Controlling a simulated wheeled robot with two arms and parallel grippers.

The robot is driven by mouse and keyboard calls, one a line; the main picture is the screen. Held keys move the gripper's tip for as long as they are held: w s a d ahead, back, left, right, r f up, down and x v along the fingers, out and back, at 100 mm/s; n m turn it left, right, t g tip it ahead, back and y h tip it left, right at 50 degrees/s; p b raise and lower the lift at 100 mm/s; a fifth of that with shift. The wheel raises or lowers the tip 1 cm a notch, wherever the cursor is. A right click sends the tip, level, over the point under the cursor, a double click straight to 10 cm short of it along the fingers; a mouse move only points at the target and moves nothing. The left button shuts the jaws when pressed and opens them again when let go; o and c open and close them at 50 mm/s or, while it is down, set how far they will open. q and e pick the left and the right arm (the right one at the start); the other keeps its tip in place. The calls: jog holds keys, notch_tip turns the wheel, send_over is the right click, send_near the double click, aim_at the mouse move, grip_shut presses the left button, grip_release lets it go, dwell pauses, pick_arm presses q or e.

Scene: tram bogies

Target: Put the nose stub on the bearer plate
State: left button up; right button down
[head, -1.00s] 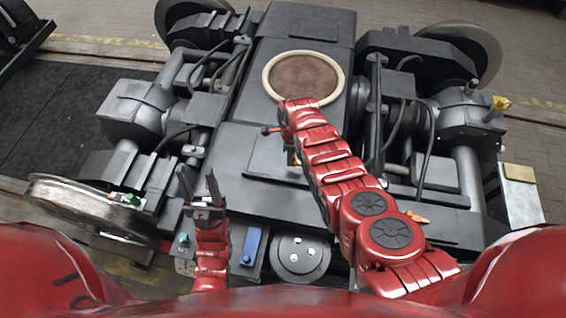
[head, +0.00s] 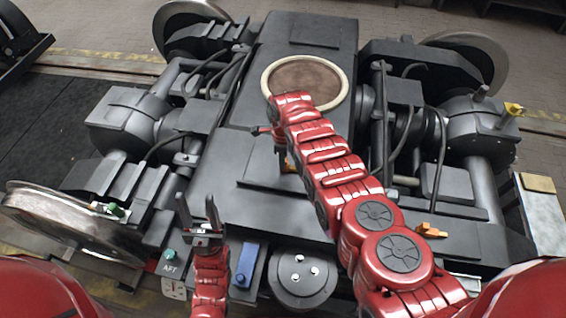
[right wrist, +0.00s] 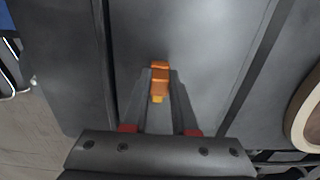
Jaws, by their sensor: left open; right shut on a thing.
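My right gripper (right wrist: 160,78) is shut on an orange piece (right wrist: 159,82) with a yellow end, which I take to be the nose stub. In the head view, my right arm mostly hides this gripper; a bit of orange (head: 289,162) shows beside the arm, over the bogie's dark middle. My left gripper (head: 198,208) is open and empty, fingers pointing up, near the bogie's near left edge. A round brown plate with a cream rim (head: 346,88) lies on top of the bogie, partly behind my right arm; I cannot tell whether it is the bearer plate.
A wheel (head: 70,222) stands at left. An orange piece (head: 432,231) and yellow piece (head: 514,108) are at right.

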jog(key=shift+s, duration=0.1)
jog(key=c, duration=1.2)
grip_release()
jog(key=shift+f, duration=0.1)
jog(key=o, duration=0.5)
